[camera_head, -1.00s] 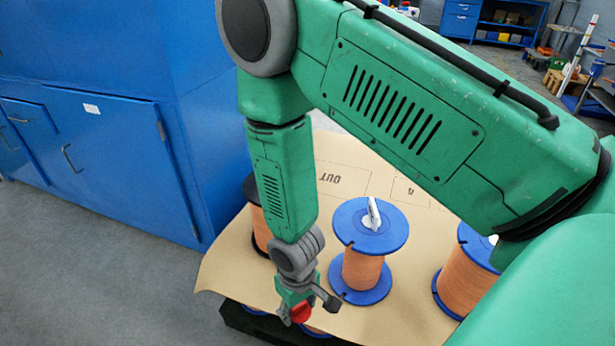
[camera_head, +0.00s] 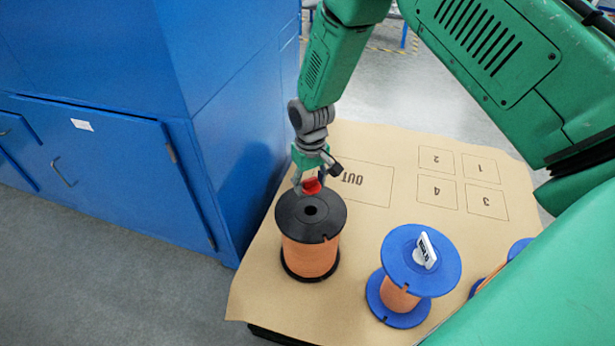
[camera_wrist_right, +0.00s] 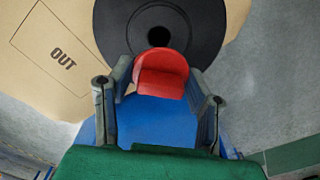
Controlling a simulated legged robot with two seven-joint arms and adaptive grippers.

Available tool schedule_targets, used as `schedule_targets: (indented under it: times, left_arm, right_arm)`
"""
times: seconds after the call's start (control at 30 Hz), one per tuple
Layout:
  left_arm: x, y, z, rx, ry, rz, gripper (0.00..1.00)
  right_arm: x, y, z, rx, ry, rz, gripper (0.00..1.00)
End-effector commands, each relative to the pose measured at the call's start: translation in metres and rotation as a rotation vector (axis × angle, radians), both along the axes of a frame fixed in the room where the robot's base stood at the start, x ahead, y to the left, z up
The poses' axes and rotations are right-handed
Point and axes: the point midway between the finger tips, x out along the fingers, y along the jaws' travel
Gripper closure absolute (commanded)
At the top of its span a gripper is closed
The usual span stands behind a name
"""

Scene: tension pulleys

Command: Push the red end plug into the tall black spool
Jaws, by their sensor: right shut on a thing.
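The tall black spool (camera_head: 311,215) stands upright on the brown sheet, wound with orange line (camera_head: 310,258). Its black top flange has a dark centre hole, and it also shows in the right wrist view (camera_wrist_right: 205,30). My right gripper (camera_head: 311,186) is shut on the red end plug (camera_head: 312,185), just above the back edge of the flange. In the right wrist view the plug (camera_wrist_right: 160,75) sits between the two fingers (camera_wrist_right: 160,90), with the hole beyond it. The plug is apart from the hole; its lower end is hidden. My left gripper is not in view.
A blue-flanged spool (camera_head: 421,262) with a white tag stands to the right, and another (camera_head: 517,250) is partly hidden by my arm. A blue cabinet (camera_head: 235,120) rises close on the left. The marked sheet (camera_head: 370,145) is clear behind the spools.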

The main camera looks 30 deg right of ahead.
Motion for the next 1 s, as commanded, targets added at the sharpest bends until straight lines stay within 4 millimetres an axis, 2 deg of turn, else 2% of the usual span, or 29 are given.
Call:
schedule_targets:
  times: [0.63, 0.8, 1.0]
  left_arm:
    - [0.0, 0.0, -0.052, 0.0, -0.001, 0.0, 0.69]
    - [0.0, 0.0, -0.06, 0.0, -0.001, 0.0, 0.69]
    - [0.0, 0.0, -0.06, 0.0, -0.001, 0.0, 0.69]
  right_arm:
    - [0.0, -0.001, -0.06, 0.002, 0.001, -0.001, 0.72]
    - [0.0, 0.0, -0.069, 0.001, 0.0, 0.0, 0.72]
    - [0.0, -0.001, -0.069, 0.003, 0.0, -0.001, 0.72]
